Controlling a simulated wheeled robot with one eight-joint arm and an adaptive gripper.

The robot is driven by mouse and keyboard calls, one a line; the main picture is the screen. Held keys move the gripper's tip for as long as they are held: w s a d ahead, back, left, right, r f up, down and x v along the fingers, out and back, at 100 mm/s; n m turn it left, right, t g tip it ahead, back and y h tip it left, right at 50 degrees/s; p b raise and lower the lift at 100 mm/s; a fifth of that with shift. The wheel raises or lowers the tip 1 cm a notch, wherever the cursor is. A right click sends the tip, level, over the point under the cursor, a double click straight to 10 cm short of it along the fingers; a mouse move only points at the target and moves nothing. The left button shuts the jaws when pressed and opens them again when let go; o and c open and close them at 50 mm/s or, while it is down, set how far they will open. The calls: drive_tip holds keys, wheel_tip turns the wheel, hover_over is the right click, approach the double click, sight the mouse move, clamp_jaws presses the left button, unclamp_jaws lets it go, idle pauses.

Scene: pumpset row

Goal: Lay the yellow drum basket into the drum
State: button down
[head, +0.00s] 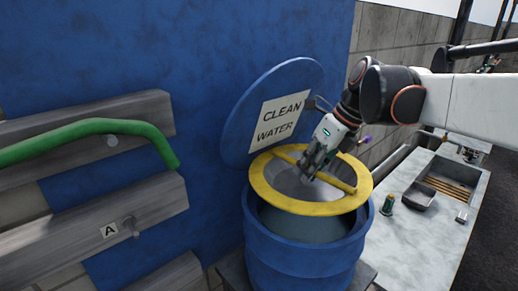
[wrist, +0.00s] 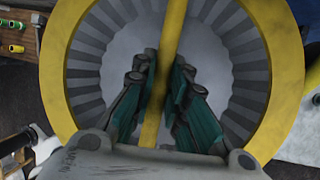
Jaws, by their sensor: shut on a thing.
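The yellow drum basket (head: 273,197) has a wide yellow rim, a grey ribbed inside and a yellow bar across it. My gripper (head: 312,172) is shut on that bar. In the wrist view the fingers (wrist: 160,90) stand on both sides of the bar, and the basket's rim (wrist: 55,75) rings them. The blue drum (head: 300,262) stands open below the basket. The basket is over the drum's mouth, with its rim above the drum's edge and a gap showing at the front. The basket's underside is largely hidden.
A round blue lid (head: 240,125) with a "CLEAN WATER" sign (head: 281,121) stands upright behind the drum. A green hose (head: 90,128) hangs on grey boards at left. A counter (head: 425,240) with a sink, a small grey tray (head: 418,196) and a green item (head: 388,204) is at right.

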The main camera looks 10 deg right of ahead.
sight(309, 185)
idle(0.4)
drive_tip(key=shift+f+b, duration=1.8)
drive_tip(key=shift+f, duration=1)
drive_tip(key=shift+f, duration=0.1)
drive_tip(key=shift+f+b, duration=1)
drive_tip(key=shift+f, duration=0.35)
drive_tip(key=shift+f, duration=0.3)
drive_tip(key=shift+f+b, duration=0.35)
drive_tip(key=shift+b, duration=0.1)
drive_tip(key=c, duration=1.5)
unclamp_jaws()
